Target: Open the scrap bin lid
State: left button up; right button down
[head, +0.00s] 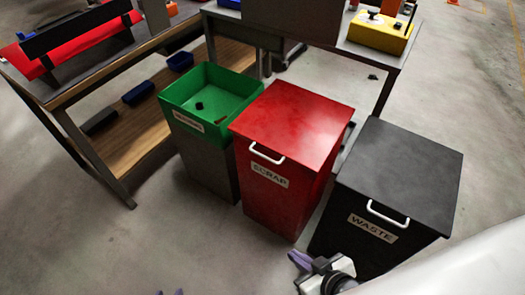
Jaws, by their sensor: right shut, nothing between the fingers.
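The red scrap bin (275,196) stands in the middle of the head view, labelled SCRAP. Its red lid (296,121) is shut flat on top. A white handle (266,154) is on the lid's front edge. My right gripper (299,260) is at the bottom, nearer to me than the scrap bin and apart from the handle. Its purple fingers are shut with nothing between them. Only the purple fingertips of my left gripper (169,292) show at the bottom edge. They are apart with floor visible between them, and the rest is out of frame.
A green-topped open bin (212,92) stands close on the left with a small dark item inside. A black WASTE bin (403,175), lid shut, stands on the right. Workbenches (97,83) are behind and left. Floor in front at left is clear.

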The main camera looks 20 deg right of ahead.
aim_at(301, 126)
jog(key=z, duration=1.3)
jog(key=k, duration=0.85)
jog(key=u, duration=1.25)
jog(key=i, duration=1)
